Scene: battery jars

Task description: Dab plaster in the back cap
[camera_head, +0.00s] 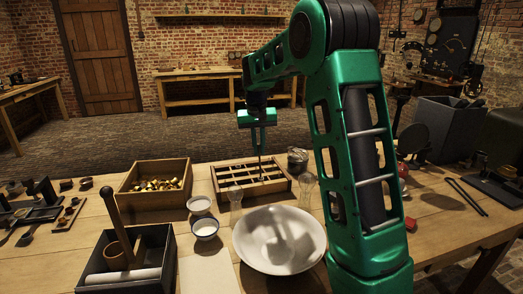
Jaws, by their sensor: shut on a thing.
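My gripper (259,146) is above the divided wooden tray (222,189), shut on a thin dark stick-like tool (261,168). The tool points down, and its lower end is at or just above the tray's right-hand part; I cannot tell whether it touches anything. A small bowl (205,237) with a dark rim holds white stuff that may be plaster. A second small pale bowl (199,205) stands just behind it. No cap can be made out clearly at this size; small brass-coloured pieces (158,185) fill a wooden box (143,204).
A wide white bowl (245,252) stands at the front centre. Clear glass vessels (235,196) (308,186) and a darker jar (297,159) stand around the tray. A dark box (157,259) with an upright wooden handle (115,225) is front left. My green arm covers the right middle.

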